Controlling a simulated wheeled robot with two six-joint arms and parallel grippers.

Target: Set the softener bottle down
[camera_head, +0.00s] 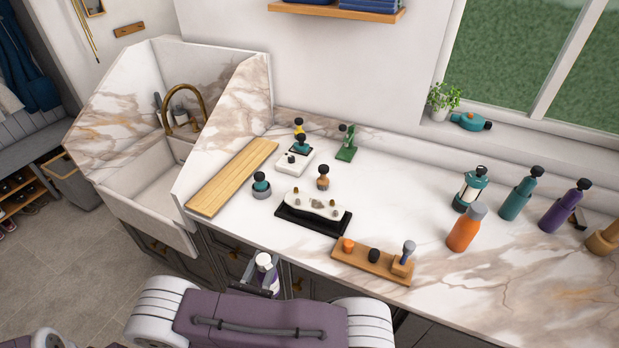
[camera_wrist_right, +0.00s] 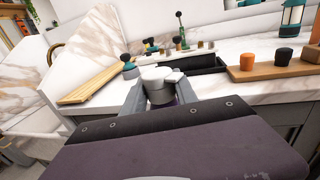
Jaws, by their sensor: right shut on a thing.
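The softener bottle (camera_head: 264,262) has a white and grey top and a purple lower part. My right gripper (camera_head: 262,284) is shut on it and holds it upright in front of the counter's front edge, apart from the marble counter (camera_head: 400,190). In the right wrist view the bottle's pale cap (camera_wrist_right: 157,74) shows between the two grey fingers (camera_wrist_right: 160,100), and its lower part is hidden by my wrist. My left gripper does not show.
A wooden board (camera_head: 232,178) lies by the sink (camera_head: 150,190). A black tray (camera_head: 312,216) and a wooden block with knobs (camera_head: 372,262) lie near the front edge. An orange bottle (camera_head: 466,229) and other bottles stand right. Bare counter lies between.

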